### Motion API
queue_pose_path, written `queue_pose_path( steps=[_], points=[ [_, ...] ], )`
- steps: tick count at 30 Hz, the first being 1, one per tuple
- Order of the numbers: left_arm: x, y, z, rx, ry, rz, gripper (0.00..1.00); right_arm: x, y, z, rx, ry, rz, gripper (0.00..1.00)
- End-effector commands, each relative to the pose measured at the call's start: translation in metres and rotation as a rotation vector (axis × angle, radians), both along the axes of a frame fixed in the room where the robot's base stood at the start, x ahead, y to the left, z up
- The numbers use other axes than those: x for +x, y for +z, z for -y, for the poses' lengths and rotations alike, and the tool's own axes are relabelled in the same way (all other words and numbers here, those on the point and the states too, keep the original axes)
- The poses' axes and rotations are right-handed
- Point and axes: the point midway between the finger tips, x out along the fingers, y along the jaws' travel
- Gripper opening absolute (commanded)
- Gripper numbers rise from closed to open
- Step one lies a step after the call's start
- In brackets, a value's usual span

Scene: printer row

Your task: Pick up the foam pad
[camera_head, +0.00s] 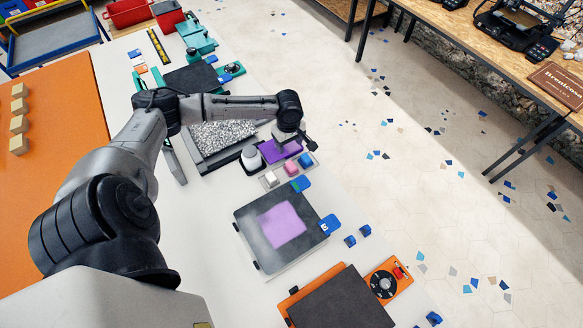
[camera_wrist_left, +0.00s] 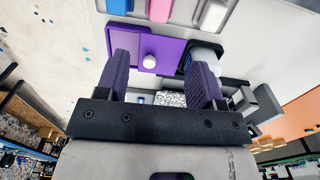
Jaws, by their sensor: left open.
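No object is plainly marked as the foam pad. A flat lilac square (camera_head: 283,224) on a dark plate in the head view may be it, but I cannot tell. My left gripper (camera_head: 292,140) is over a purple tray (camera_head: 270,152), beyond the dark plate. In the left wrist view my left gripper (camera_wrist_left: 163,65) has its two purple fingers apart with nothing held. The purple tray (camera_wrist_left: 172,48) with a white round knob (camera_wrist_left: 150,61) shows between and beyond them. I cannot tell how high the fingers are. My right gripper is not in view.
White (camera_head: 271,179), pink (camera_head: 291,168) and blue (camera_head: 305,159) blocks sit in a small holder. A white-topped dark jar (camera_head: 250,157) stands beside the purple tray. A speckled grey bed (camera_head: 222,135) lies left of it. Blue clips (camera_head: 330,225) stick out at the dark plate's edge.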

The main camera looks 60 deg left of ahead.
Motion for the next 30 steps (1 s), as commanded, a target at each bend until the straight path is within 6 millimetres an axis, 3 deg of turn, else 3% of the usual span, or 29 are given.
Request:
queue_pose_path(
  steps=[10, 22, 30],
  points=[
    [0.0, -0.059, 0.0, 0.001, 0.006, -0.002, 0.62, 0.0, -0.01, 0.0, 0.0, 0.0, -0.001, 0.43],
    [0.0, -0.086, 0.001, 0.001, 0.004, -0.001, 0.62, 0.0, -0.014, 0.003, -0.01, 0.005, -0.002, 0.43],
    [0.002, -0.121, 0.002, 0.001, 0.004, -0.002, 0.62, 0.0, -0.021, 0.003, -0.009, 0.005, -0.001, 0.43]
  ],
)
